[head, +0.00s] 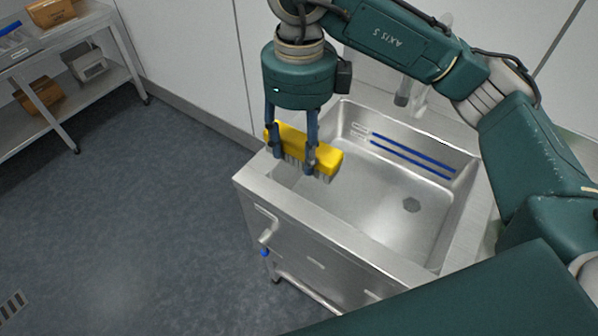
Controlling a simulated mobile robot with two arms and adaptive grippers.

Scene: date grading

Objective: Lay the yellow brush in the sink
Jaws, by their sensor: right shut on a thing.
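The yellow brush (325,157) has a yellow block and grey bristles that point down. My right gripper (292,160) is shut on the brush and holds it over the left part of the steel sink (385,200). Whether the bristles touch anything below cannot be told. My left gripper is not in view.
Two blue strips (410,159) run along the sink's back wall. A tap (408,92) stands behind the basin. A metal shelf (85,97) with cardboard boxes is at the upper left. The floor left of the sink is clear.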

